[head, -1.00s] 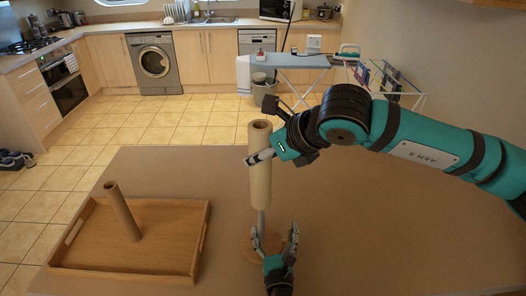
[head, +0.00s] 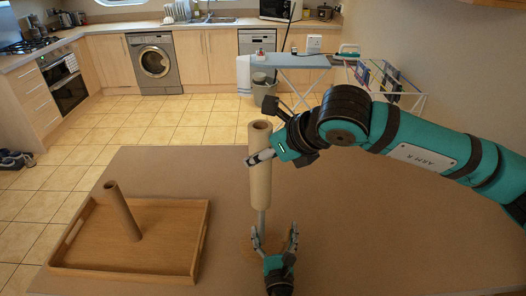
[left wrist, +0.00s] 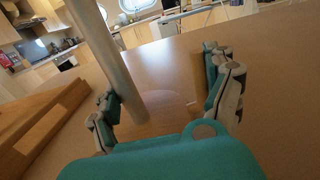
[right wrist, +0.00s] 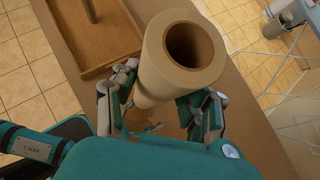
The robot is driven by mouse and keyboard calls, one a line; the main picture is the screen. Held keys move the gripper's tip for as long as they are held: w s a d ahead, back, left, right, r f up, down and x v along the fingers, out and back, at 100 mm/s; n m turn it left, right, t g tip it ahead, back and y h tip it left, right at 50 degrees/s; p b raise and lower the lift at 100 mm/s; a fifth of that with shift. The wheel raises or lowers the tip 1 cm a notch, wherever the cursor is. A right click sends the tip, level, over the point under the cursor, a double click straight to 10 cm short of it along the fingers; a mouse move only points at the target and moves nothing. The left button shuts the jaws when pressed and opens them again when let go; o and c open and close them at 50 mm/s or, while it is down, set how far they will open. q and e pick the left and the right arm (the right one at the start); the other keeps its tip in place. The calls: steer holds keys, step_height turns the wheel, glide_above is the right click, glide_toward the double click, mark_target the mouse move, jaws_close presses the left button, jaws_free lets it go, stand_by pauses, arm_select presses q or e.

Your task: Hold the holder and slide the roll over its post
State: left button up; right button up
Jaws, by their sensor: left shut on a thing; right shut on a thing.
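The cream paper roll (head: 260,180) stands upright above the holder. My right gripper (head: 264,157) is shut around its upper part; the right wrist view shows the roll's open top (right wrist: 195,46) between the fingers. The holder has a grey metal post (head: 262,224) and a round wooden base (head: 248,250) on the table. The post lines up with the roll's lower end; how far it goes inside is hidden. My left gripper (head: 275,236) is low at the holder, shut on it. In the left wrist view the post (left wrist: 112,68) rises beside one finger.
A wooden tray (head: 180,242) sits on the table (head: 370,230) at the left, with a brown cardboard tube (head: 124,212) upright in it. The table right of the holder is clear. An ironing board (head: 300,62) and kitchen units stand beyond.

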mark_target(269, 180)
steer(key=shift+f, duration=0.15)
steer(key=shift+f, duration=0.5)
steer(key=shift+f, duration=0.45)
steer(key=shift+f, duration=0.5)
steer(key=shift+f, duration=0.35)
steer(key=shift+f, duration=0.75)
steer(key=shift+f, duration=0.2)
stand_by(0.3)
steer(key=shift+f, duration=0.65)
steer(key=shift+f, duration=0.45)
